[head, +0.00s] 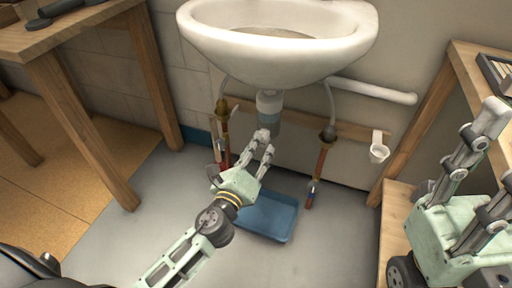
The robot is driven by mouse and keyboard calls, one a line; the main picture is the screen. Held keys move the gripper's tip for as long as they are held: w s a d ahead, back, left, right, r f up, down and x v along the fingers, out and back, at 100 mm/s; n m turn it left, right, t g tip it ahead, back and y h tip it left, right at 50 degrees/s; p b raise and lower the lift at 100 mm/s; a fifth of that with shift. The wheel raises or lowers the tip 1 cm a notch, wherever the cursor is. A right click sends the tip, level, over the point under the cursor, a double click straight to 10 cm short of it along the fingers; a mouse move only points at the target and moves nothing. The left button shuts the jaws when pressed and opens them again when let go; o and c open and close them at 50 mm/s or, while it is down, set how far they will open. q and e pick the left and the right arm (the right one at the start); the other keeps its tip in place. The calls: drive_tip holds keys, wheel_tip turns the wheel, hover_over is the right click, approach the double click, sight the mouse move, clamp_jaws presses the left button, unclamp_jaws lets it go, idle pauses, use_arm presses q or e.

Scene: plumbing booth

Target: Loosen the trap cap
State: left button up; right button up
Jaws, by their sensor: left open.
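The trap (269,108) hangs under the white sink (285,60), with a white upper part and a grey-blue lower part. The cap at its bottom is not clearly told apart, as my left gripper's fingers partly cover that area. My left gripper (267,142) is open, its fingers pointing up just below and in front of the trap's lower end. Whether a finger touches the trap cannot be told. My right gripper (497,150) is at the right edge, away from the trap, partly cut off by the frame.
A blue tray (285,218) lies on the floor below the trap. Supply pipes with valves (223,108) (328,135) stand on both sides. Wooden benches (65,40) (465,65) flank the sink.

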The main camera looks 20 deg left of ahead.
use_arm(q)
drive_tip(key=shift+w, duration=0.85)
drive_tip(key=shift+c, duration=0.4)
drive_tip(key=shift+f, duration=0.1)
drive_tip(key=c, duration=0.9)
